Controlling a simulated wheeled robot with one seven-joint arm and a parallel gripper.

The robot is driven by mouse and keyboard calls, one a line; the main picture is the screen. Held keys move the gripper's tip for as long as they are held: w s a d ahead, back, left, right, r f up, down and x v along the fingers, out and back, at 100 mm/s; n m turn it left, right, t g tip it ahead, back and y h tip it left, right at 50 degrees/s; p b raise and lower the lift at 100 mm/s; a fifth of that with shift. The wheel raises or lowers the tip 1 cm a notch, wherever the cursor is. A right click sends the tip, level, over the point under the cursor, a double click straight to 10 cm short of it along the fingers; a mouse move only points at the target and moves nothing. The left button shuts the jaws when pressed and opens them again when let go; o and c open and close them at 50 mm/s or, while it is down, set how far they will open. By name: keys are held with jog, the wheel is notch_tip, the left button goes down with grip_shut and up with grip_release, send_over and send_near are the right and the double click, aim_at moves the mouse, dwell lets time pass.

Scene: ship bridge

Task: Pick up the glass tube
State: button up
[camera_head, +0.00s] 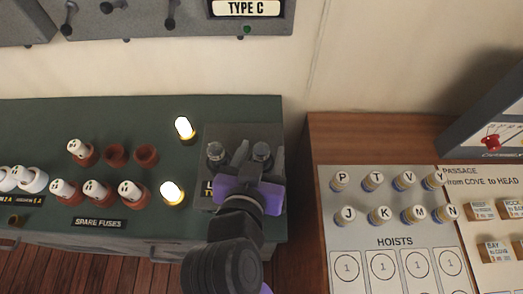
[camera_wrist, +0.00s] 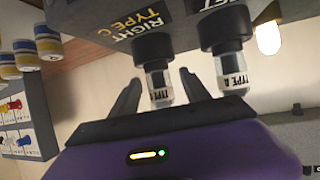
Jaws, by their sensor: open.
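Two clear glass tubes with metal ends stand side by side on a dark socket block (camera_head: 242,132). The right one (camera_head: 262,151) also shows in the wrist view (camera_wrist: 160,86), under a block face lettered "RIGHT TYPE C". Its label starts "TYPE"; the rest is hard to read. The other tube (camera_head: 215,152) shows in the wrist view (camera_wrist: 234,75) labelled "TYPE A". My purple gripper (camera_head: 260,157) is open, with one finger on each side of the right tube. Gaps show beside that tube in the wrist view, where the gripper (camera_wrist: 158,92) appears empty.
Lit lamps (camera_head: 172,193) and (camera_head: 184,129) stand left of the block on the green cabinet (camera_head: 225,108). White spare fuses in red holders (camera_head: 116,155) lie further left. A wooden desk (camera_head: 370,135) with a hoist peg panel (camera_head: 395,238) is at right, across a gap.

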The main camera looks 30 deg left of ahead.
jog(key=x, duration=0.3)
jog(key=shift+w, duration=0.1)
grip_shut()
jog(key=shift+r, duration=0.1)
